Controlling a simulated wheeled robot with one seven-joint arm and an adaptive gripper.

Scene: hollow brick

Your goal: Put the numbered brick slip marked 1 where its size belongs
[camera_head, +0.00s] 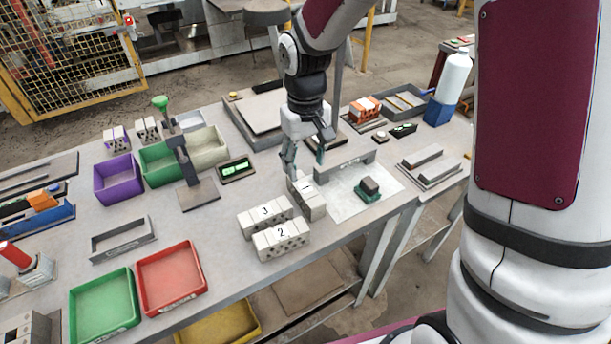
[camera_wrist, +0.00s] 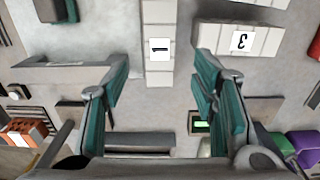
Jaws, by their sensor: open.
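The pale brick slip marked 1 (camera_head: 310,204) lies on the grey table; in the wrist view it (camera_wrist: 159,20) runs away from between my fingertips. My gripper (camera_head: 304,160) is open and empty, above the far end of slip 1, with one teal-padded finger to each side. In the wrist view my gripper (camera_wrist: 163,70) does not touch it. Slip 3 (camera_head: 262,216) and slip 2 (camera_head: 281,241) lie side by side left of slip 1. Slip 3 also shows in the wrist view (camera_wrist: 238,42).
A grey upright bracket (camera_head: 344,165) stands right of slip 1, near a dark green block (camera_head: 368,189). A red tray (camera_head: 172,279) and a green tray (camera_head: 103,307) sit front left. Purple (camera_head: 119,181), green (camera_head: 160,165) and cream (camera_head: 206,148) bins stand back left. Table space lies left of the slips.

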